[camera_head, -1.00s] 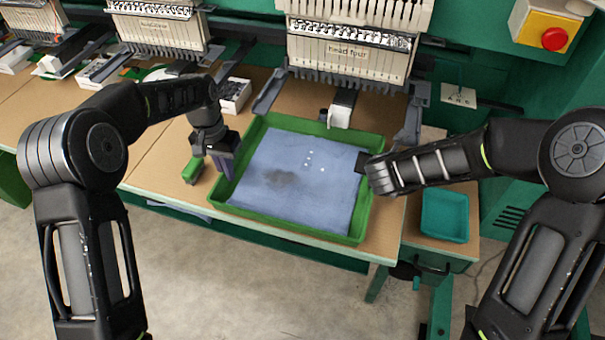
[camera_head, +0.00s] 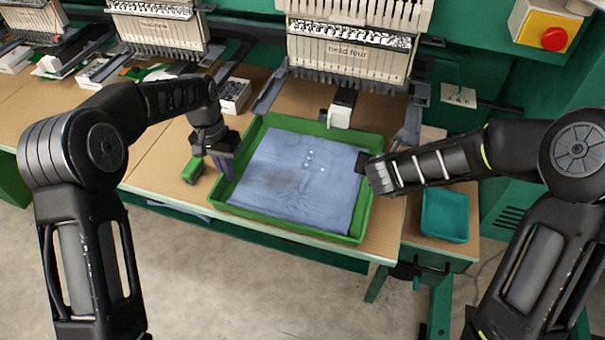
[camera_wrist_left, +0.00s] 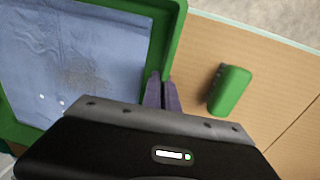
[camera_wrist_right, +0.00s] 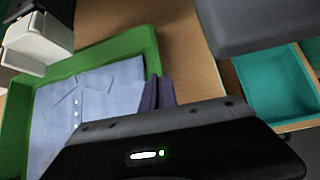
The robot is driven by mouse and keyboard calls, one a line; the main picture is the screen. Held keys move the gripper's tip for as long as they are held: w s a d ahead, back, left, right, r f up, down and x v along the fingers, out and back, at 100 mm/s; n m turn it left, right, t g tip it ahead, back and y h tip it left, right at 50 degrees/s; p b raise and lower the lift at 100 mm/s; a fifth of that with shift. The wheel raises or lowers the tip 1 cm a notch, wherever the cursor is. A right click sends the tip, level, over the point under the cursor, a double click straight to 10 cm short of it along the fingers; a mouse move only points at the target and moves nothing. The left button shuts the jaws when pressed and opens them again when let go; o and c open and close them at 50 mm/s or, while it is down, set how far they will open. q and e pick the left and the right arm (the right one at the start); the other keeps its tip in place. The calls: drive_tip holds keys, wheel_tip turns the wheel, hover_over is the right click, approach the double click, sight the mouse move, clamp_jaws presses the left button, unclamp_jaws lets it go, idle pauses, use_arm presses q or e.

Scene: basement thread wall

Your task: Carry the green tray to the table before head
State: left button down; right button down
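The fingertips are partly hidden.
A teal bin (camera_head: 445,215) stands on a lower cabinet at right. A white machine part (camera_head: 341,110) overhangs the tray's back edge. The floor in front is clear.

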use_arm(q)
drive_tip(key=shift+r, duration=0.1)
use_arm(e)
drive_tip(key=shift+r, duration=0.1)
